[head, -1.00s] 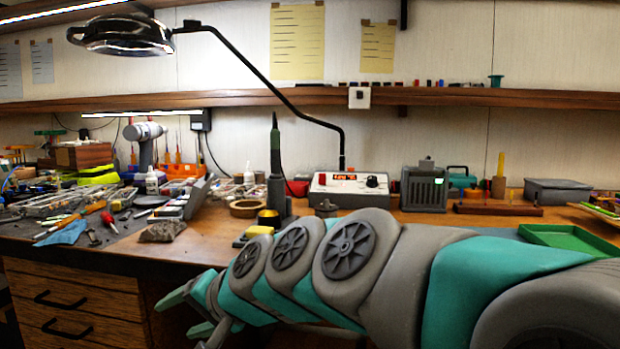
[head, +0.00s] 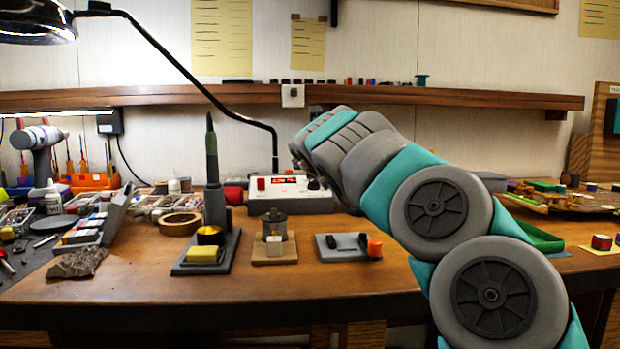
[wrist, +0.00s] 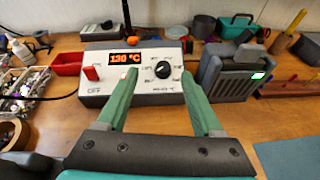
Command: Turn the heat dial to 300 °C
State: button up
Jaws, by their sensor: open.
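The soldering station (head: 285,190) is a white-faced box at the back of the bench, partly hidden by my arm in the head view. In the wrist view the station (wrist: 95,85) shows a lit display (wrist: 125,58) that reads about 130 °C. A red switch (wrist: 90,73) marked OFF is at its left. The black heat dial (wrist: 162,69) has a white pointer mark and a printed scale around it. My gripper (wrist: 163,90) is open, its two green fingers on either side of the dial in the picture. I cannot tell whether they touch the panel.
A grey box with a green light (wrist: 235,72) stands right of the station. The soldering iron stand (head: 212,215), a small pot (head: 274,235) and a grey plate (head: 348,246) stand in front. The lamp arm (head: 190,75) passes above. The bench front is clear.

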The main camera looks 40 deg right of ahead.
aim_at(315, 193)
jog(key=shift+m+g, duration=0.3)
jog(key=shift+m, duration=0.2)
jog(key=shift+s+f+p+x, duration=0.15)
jog(key=shift+f+p+x, duration=0.1)
jog(key=shift+x, duration=1.2)
jog(key=shift+s+f+p+x, duration=0.1)
jog(key=shift+f+p+x, duration=0.1)
jog(key=shift+x, duration=1.25)
jog(key=shift+s+f+p+x, duration=0.15)
jog(key=shift+f+p+x, duration=0.1)
jog(key=shift+x, duration=1.2)
jog(key=shift+d, duration=0.1)
jog(key=shift+c, duration=0.4)
grip_shut()
